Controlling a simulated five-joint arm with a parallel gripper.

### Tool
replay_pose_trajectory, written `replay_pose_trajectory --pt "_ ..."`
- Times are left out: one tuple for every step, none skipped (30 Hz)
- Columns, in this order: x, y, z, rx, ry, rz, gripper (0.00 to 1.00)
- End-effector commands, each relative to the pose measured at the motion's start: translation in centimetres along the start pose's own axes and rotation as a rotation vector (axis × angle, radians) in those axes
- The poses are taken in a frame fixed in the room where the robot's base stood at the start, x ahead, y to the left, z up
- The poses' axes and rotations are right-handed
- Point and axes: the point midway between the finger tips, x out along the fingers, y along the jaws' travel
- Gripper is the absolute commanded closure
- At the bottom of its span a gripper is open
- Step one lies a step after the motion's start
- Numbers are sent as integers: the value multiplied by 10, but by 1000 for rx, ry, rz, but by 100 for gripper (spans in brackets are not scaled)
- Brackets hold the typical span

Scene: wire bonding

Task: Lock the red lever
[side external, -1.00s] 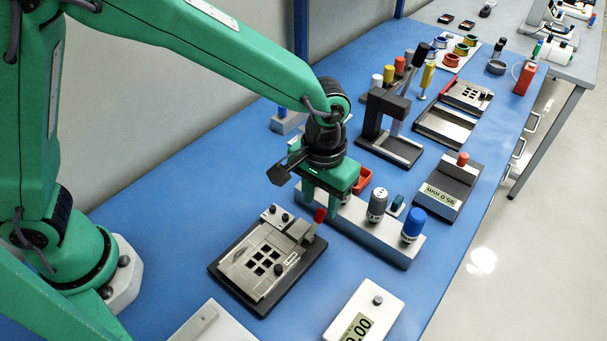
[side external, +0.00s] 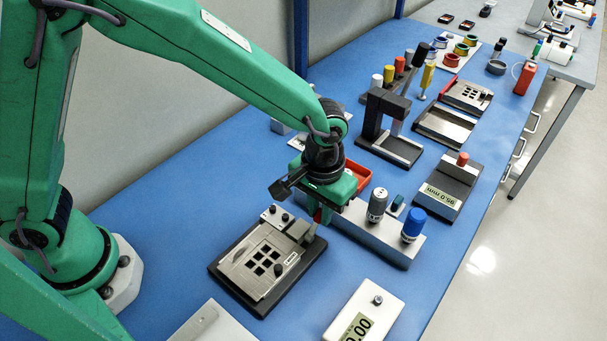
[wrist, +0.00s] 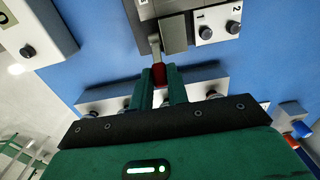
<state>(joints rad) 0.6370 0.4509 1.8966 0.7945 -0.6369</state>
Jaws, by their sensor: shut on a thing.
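The red lever (wrist: 160,74) shows in the wrist view as a red grip on a grey arm, between my two green fingers. My gripper (wrist: 161,82) is shut on the red grip. In the side view my gripper (side external: 318,215) is at the right back corner of the fixture (side external: 262,262), a grey plate with several dark square windows on a black base. Only a little of the red grip (side external: 318,214) shows there, and the fingers cover the rest. The lever's grey arm runs from the grip to the fixture's clamp.
A white gauge box (side external: 362,318) stands in front. Blue table is clear left of the fixture.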

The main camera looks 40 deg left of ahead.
Motion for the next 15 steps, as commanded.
replay_pose_trajectory --pt "0 0 0 0 -2 -2 100" --pt "0 0 -1 0 -5 -4 100" --pt "1 0 -2 0 -10 -7 100" --pt "1 0 -2 0 -16 -12 100" --pt "2 0 -3 0 -24 -18 100" --pt "2 0 -4 1 -33 -24 100" --pt "3 0 -5 1 -42 -31 100" --pt "3 0 -5 1 -50 -36 100" --pt "4 0 -6 2 -61 -44 100" --pt "4 0 -7 2 -68 -49 100" --pt "5 0 -8 2 -74 -53 100" --pt "5 0 -8 2 -80 -58 100" --pt "5 0 -8 2 -83 -60 100" --pt "5 0 -9 2 -85 -61 100" --pt "5 0 -9 1 -86 -62 100"
